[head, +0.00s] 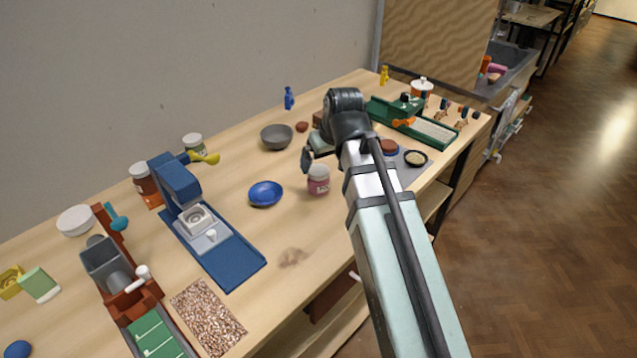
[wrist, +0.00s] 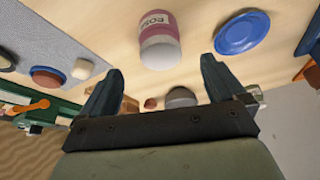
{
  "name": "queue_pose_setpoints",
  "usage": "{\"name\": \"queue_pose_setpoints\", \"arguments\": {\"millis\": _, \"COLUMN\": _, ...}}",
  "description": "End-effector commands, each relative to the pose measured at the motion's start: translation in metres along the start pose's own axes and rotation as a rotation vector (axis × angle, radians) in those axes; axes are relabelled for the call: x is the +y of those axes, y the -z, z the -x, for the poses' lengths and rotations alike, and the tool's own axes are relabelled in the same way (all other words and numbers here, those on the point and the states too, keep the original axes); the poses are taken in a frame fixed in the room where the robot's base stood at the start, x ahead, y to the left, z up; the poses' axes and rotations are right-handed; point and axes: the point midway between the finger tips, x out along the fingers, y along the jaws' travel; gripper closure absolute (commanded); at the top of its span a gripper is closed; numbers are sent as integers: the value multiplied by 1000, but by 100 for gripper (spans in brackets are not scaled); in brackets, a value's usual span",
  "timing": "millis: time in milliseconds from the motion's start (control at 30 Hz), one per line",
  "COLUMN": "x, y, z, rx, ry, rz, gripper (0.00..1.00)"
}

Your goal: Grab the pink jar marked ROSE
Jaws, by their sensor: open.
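The pink jar with a pale lid (head: 318,181) stands upright on the wooden table, near its middle. In the wrist view the jar (wrist: 159,40) shows its ROSE label and lies just beyond the fingertips, roughly in line with the gap between them. My gripper (head: 308,160) is beside the jar's lid in the head view, just behind and left of it. In the wrist view both dark fingers of my gripper (wrist: 160,75) are spread wide with nothing between them. My arm hides part of the table right of the jar.
A blue dish (head: 265,193) lies left of the jar and a grey bowl (head: 276,136) behind it. A blue press (head: 215,240) stands farther left. A grey mat (head: 415,178) with small round items and a green machine (head: 395,112) are to the right.

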Motion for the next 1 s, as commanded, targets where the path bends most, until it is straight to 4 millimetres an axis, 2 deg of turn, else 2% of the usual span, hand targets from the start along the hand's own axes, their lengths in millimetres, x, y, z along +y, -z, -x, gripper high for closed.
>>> {"name": "queue_pose_setpoints", "arguments": {"millis": 200, "x": 0, "y": 0, "z": -26, "rx": -2, "ry": 0, "rz": -1, "gripper": 3}}
{"name": "queue_pose_setpoints", "arguments": {"millis": 667, "x": 0, "y": 0, "z": -45, "rx": -2, "ry": 0, "rz": -1, "gripper": 3}}
{"name": "queue_pose_setpoints", "arguments": {"millis": 1000, "x": -1, "y": 1, "z": -80, "rx": -2, "ry": 0, "rz": -2, "gripper": 3}}
